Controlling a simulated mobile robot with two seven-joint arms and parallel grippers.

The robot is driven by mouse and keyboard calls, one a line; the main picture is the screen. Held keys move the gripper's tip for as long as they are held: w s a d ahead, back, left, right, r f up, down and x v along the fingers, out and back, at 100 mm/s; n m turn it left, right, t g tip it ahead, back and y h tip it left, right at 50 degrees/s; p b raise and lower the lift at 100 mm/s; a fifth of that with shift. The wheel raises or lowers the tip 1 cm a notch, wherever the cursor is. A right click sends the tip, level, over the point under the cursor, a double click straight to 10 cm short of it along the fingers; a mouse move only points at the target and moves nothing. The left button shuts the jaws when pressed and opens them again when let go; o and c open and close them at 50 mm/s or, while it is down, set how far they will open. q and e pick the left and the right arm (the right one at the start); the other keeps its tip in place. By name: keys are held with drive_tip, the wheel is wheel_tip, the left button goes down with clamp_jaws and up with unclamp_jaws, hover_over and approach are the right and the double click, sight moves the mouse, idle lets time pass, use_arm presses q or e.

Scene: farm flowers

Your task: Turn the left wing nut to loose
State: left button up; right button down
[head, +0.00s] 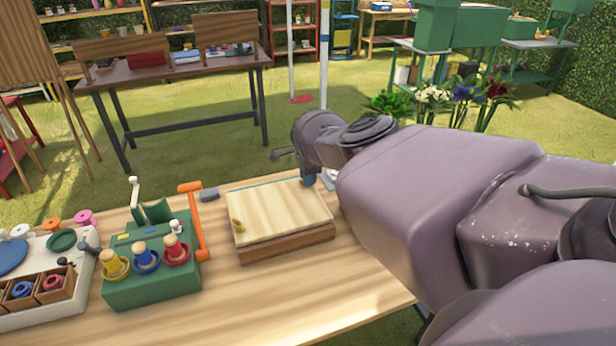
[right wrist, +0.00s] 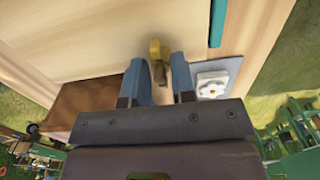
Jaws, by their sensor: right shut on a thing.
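A wooden press (head: 280,209) with a pale top board lies on the table. One small yellow-brown wing nut (head: 237,226) shows at the board's left edge, with no gripper near it. My right gripper (head: 309,180) is at the board's far right side, reaching down, its blue fingertips partly hidden by the wrist. In the right wrist view my right gripper (right wrist: 158,72) is shut on a brass wing nut (right wrist: 156,62) at the board's edge, one finger on each side. The head view hides this nut. My left gripper is not in view.
A green stand (head: 150,277) with coloured rings and pegs is left of the press, with an orange-handled tool (head: 194,225) between. A grey card with a white flower (right wrist: 212,84) lies beside the gripper in the wrist view. The table's front right (head: 350,290) is clear.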

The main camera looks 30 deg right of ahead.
idle(0.5)
drive_tip(key=c, duration=0.9)
unclamp_jaws()
drive_tip(key=shift+c, duration=0.2)
drive_tip(key=shift+r, duration=0.1)
